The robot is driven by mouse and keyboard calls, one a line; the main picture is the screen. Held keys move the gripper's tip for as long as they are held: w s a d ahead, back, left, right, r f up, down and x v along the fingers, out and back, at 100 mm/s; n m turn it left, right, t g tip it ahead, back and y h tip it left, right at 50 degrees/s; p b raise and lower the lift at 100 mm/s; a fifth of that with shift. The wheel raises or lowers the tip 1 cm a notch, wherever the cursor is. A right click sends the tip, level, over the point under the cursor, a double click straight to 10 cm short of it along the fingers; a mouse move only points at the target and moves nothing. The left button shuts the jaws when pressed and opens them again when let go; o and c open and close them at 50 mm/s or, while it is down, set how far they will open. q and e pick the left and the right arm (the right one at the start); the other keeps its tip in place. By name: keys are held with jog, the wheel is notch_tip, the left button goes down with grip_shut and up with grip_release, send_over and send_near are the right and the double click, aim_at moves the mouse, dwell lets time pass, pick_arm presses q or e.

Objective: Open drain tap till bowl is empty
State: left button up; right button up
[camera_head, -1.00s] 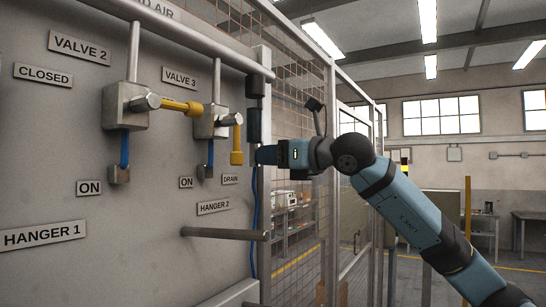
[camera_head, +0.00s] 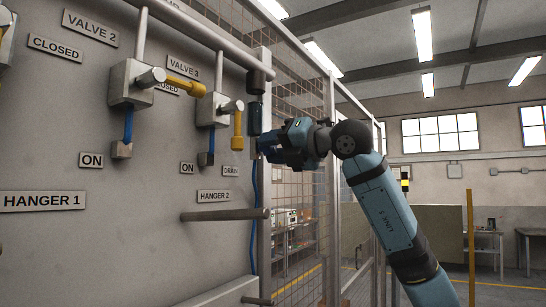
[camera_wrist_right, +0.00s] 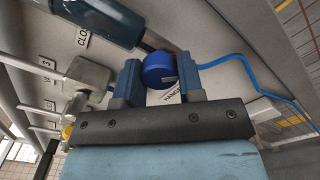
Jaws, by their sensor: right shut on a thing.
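The drain tap (camera_wrist_right: 158,70) is a round blue knob in the right wrist view, with a blue hose running off to the right. My right gripper (camera_head: 263,147) is shut on it, one finger on each side, as the right wrist view (camera_wrist_right: 160,82) shows. The bowl is a dark cylinder (camera_head: 255,118) just above the gripper in the head view, and also shows at the top left of the right wrist view (camera_wrist_right: 105,18). The liquid level in it cannot be read. The tap is hidden behind the gripper in the head view. My left gripper is not in view.
Valve 3 (camera_head: 212,112), with its yellow handle (camera_head: 238,130) hanging down, is close left of the gripper. The Hanger 2 bar (camera_head: 225,215) sticks out below. A mesh fence (camera_head: 300,130) stands behind the arm. A DRAIN label (camera_head: 230,171) is on the panel.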

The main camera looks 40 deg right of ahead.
jog(key=m+b, duration=0.1)
jog(key=m, duration=0.3)
jog(key=shift+m, duration=0.3)
jog(key=m+b, duration=0.1)
jog(key=m, duration=0.2)
jog(key=shift+m, duration=0.6)
jog(key=shift+r, duration=0.1)
jog(key=shift+m, duration=0.3)
jog(key=o, duration=0.9)
jog(key=shift+s+b, duration=0.1)
jog(key=shift+b, duration=0.2)
